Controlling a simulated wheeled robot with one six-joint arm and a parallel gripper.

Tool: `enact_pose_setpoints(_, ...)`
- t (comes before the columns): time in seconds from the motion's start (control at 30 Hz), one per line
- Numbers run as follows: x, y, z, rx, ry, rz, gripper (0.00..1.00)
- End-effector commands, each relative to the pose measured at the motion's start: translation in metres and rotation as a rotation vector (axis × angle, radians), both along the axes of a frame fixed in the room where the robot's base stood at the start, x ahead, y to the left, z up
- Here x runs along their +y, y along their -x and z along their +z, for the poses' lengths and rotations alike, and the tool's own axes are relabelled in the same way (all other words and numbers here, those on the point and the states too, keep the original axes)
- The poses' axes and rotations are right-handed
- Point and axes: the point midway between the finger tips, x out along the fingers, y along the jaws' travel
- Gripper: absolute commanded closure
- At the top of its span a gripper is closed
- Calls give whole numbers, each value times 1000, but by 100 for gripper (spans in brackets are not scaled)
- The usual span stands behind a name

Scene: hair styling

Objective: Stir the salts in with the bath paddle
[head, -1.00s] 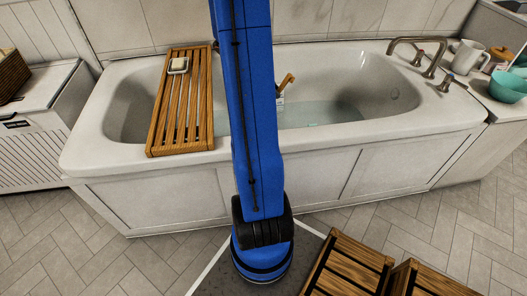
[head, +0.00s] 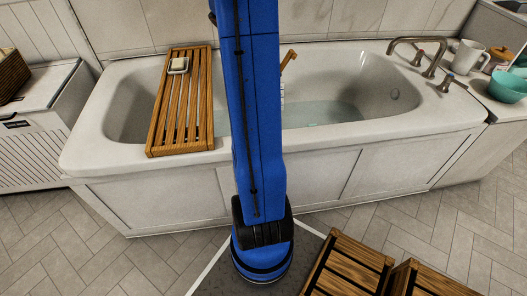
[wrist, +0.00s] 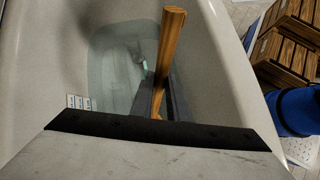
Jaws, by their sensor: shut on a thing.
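The wooden bath paddle (wrist: 171,48) stands near upright in the wrist view, with its handle toward the camera. My gripper (wrist: 160,98) is shut on it, its dark fingers on either side of the handle. In the head view only the top of the paddle (head: 288,57) shows to the right of my blue arm, above the bath. The bathtub (head: 350,128) holds clear, shallow water (head: 325,112). The paddle's lower end is hidden. No salt grains can be made out; a small teal item (head: 312,125) shows in the water.
A slatted wooden rack (head: 163,128) with a soap dish (head: 178,66) lies across the tub's left part. A tap (head: 420,41), a white mug (head: 467,57) and a teal bowl (head: 508,86) are at the right end. Wooden steps (head: 350,262) stand on the floor in front.

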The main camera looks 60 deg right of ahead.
Motion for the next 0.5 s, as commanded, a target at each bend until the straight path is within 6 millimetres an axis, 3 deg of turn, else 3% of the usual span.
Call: enact_pose_setpoints(0.5,0,0,51,-2,1,-1,100)
